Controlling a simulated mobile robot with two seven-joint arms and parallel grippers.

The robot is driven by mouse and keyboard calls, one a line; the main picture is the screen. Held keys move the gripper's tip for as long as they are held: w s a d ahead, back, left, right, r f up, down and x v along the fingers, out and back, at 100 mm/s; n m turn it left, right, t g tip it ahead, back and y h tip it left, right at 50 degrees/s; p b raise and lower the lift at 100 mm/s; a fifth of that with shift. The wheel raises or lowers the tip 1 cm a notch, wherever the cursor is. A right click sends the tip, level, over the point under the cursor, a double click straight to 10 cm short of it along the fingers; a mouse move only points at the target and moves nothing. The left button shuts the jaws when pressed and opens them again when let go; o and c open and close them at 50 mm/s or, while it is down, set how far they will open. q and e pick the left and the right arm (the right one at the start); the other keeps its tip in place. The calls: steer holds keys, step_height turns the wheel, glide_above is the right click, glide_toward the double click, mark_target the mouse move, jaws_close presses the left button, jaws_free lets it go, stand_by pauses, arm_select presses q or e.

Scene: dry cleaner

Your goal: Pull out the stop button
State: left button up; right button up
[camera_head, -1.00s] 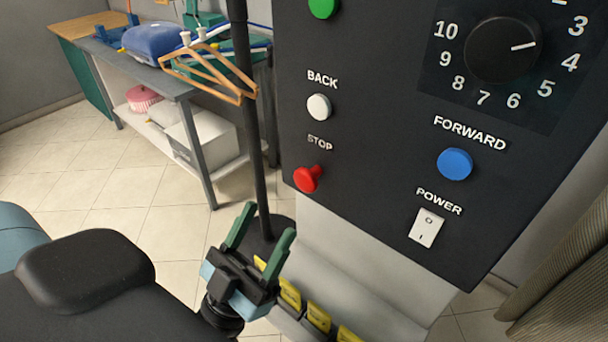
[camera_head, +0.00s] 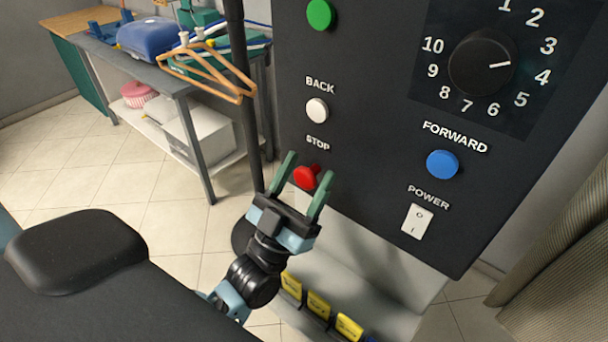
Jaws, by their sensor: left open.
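The red stop button (camera_head: 305,177) sticks out from the dark control panel (camera_head: 368,165), below the STOP label. My left gripper (camera_head: 304,180) is open, with its two green fingers pointing up toward the panel. My right gripper is not in view.
Near the stop button are a white back button (camera_head: 317,110), a blue forward button (camera_head: 443,164), a power switch (camera_head: 417,221) and a dial (camera_head: 481,63). A dark pole with wooden hangers (camera_head: 208,72) stands left of the panel. A table (camera_head: 180,84) is behind it.

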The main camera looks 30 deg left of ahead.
arm_select(q)
steer(key=shift+c, duration=0.5)
jaws_close()
steer(key=shift+s, duration=0.55)
steer(key=shift+s+a, duration=0.1)
steer(key=shift+s, duration=0.35)
steer(key=shift+c, duration=1.2)
jaws_free()
steer(key=o, duration=0.3)
steer(key=shift+o, duration=0.2)
steer(key=shift+f, duration=0.1)
